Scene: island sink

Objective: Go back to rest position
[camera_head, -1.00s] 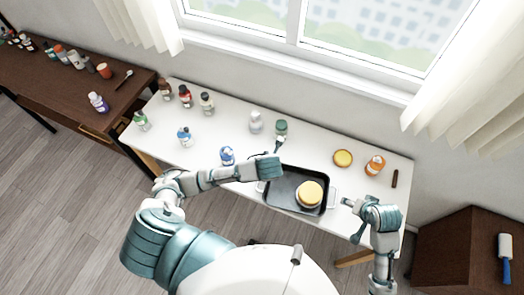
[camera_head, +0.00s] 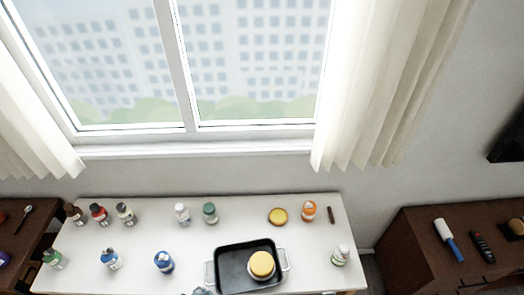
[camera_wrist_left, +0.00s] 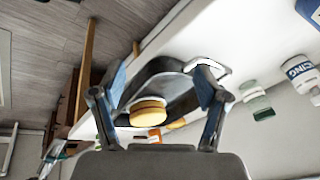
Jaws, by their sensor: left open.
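My left gripper (camera_wrist_left: 160,82) is open in the left wrist view, its two fingers spread with nothing between them. Beyond them lies a dark tray with pale handles (camera_head: 232,276), holding a round yellow-topped thing (camera_head: 262,265); that thing also shows in the left wrist view (camera_wrist_left: 147,113). In the head view only a small teal part of what seems to be my left arm shows at the bottom edge, by the tray's left corner. My right gripper cannot be made out in either view.
The white table (camera_head: 290,249) bears several bottles at left and back. A yellow disc (camera_head: 278,216), an orange bottle (camera_head: 309,211) and a white-and-green bottle (camera_head: 341,255) stand at right. Brown side tables flank it; the right one holds a blue-handled tool (camera_head: 448,240).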

